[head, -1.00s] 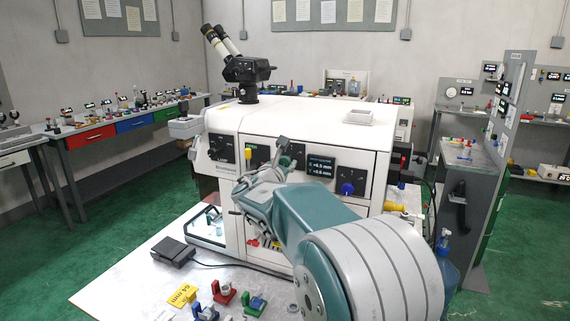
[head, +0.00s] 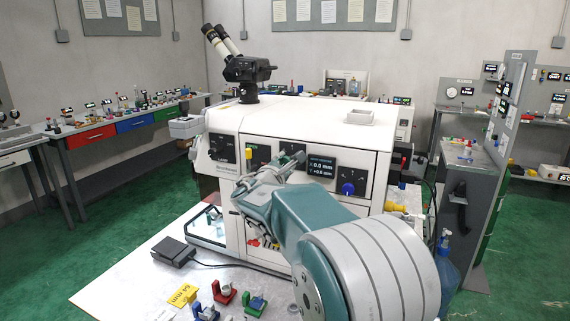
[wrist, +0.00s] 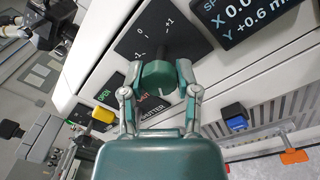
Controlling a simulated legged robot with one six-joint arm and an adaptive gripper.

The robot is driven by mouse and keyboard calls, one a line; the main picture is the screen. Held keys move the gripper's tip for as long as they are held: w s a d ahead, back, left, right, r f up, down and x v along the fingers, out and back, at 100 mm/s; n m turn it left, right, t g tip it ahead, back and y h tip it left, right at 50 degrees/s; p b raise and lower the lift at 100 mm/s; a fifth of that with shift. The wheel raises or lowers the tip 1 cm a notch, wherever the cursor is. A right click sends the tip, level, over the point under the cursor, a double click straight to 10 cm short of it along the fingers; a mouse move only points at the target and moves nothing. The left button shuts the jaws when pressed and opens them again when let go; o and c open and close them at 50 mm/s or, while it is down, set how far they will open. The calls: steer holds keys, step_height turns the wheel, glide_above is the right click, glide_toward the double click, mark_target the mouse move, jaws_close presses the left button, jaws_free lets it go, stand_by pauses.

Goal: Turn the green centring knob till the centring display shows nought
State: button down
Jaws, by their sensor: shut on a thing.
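The green centring knob (wrist: 158,76) sits on a black dial plate marked -1, 0 and +1 in the wrist view. My gripper (wrist: 158,84) is shut on it, one finger on each side. In the head view my gripper (head: 288,163) is at the machine's front, and the fingers hide the knob. The centring display (head: 321,172) reads X 0.0 mm and Y +0.6 mm. It also shows in the wrist view (wrist: 245,20), cut off at the right edge.
A blue knob (head: 348,188) is on the panel right of the display. The microscope (head: 240,68) stands on top of the machine (head: 300,112). Small coloured fixtures lie on the table in front.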

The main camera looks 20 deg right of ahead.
steer(key=shift+f, duration=0.15)
steer(key=shift+c, duration=1.7)
jaws_free()
steer(key=shift+s, duration=0.15)
steer(key=shift+a, duration=0.1)
steer(key=v, duration=1.2)
